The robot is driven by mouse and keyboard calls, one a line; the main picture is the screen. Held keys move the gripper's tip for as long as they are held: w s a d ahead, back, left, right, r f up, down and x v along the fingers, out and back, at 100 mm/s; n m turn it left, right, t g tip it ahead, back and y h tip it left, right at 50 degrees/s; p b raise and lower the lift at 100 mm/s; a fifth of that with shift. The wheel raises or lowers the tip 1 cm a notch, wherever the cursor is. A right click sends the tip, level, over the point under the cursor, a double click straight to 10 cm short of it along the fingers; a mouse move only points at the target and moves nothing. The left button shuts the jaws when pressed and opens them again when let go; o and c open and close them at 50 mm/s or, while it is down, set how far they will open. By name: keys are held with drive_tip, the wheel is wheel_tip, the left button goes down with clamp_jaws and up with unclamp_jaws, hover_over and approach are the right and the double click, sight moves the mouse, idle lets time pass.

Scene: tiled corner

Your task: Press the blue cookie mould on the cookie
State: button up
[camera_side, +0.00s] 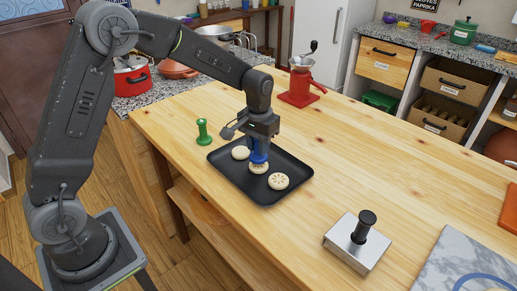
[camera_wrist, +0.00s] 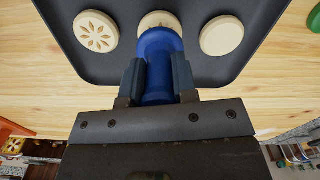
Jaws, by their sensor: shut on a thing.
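My gripper (camera_side: 260,141) is shut on the upright blue cookie mould (camera_side: 259,154), which also shows between the fingers in the wrist view (camera_wrist: 160,62). The mould is right over the middle cookie (camera_side: 259,168) on the black tray (camera_side: 228,175); I cannot tell whether they touch. The middle cookie has some dark marks on top and is partly hidden by the mould in the wrist view (camera_wrist: 157,18). A cookie with a flower pattern (camera_side: 278,181) lies on one side of it, also seen in the wrist view (camera_wrist: 96,31). A plain-looking cookie (camera_side: 240,152) lies on the other side (camera_wrist: 222,35).
A green mould (camera_side: 203,132) stands left of the tray. A red grinder (camera_side: 300,88) stands behind it. A metal block with a black handle (camera_side: 357,243) and a marble board (camera_side: 455,262) are at front right. The wooden table (camera_side: 370,150) is clear between.

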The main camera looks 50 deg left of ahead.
drive_tip(key=shift+r, duration=2.5)
